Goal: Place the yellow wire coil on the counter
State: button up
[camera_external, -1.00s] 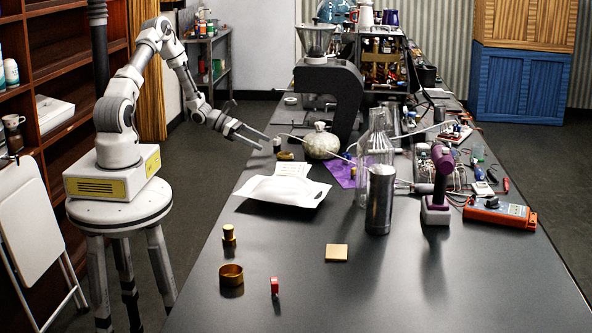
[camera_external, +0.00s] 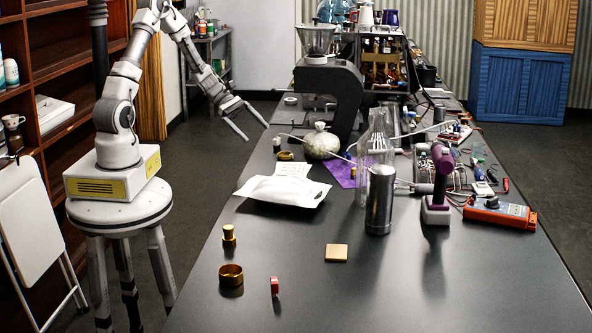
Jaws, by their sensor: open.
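A small yellow coil-like thing (camera_external: 285,156), which I take for the yellow wire coil, lies on the dark counter (camera_external: 300,235) near its left edge. It is small in the view, so its windings do not show clearly. My gripper (camera_external: 257,133) is open, with its two fingers spread and nothing between them. It hangs in the air up and to the left of the coil, apart from it, around the counter's left edge.
A tied bag (camera_external: 320,143) and a small white-topped piece (camera_external: 277,144) stand close to the coil. A white pouch (camera_external: 283,190) lies nearer. A grinder (camera_external: 335,90) stands behind. The front counter has clear room around a brass ring (camera_external: 231,275) and a wooden square (camera_external: 336,252).

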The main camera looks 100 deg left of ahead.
jog(key=s+d+r+m+g, duration=0.1)
jog(key=d+r+m+g, duration=0.25)
jog(key=d+m, duration=0.4)
jog(key=s+d+r+m+g, duration=0.15)
jog(key=d+r+m, duration=0.35)
jog(key=d, duration=0.5)
jog(key=s+d+r+m+y, duration=0.5)
jog(key=s+d+r+m, duration=0.3)
jog(key=m, duration=0.6)
jog(key=shift+s+r+t+y, duration=0.3)
jog(key=shift+s+r, duration=0.15)
jog(key=shift+s, duration=0.8)
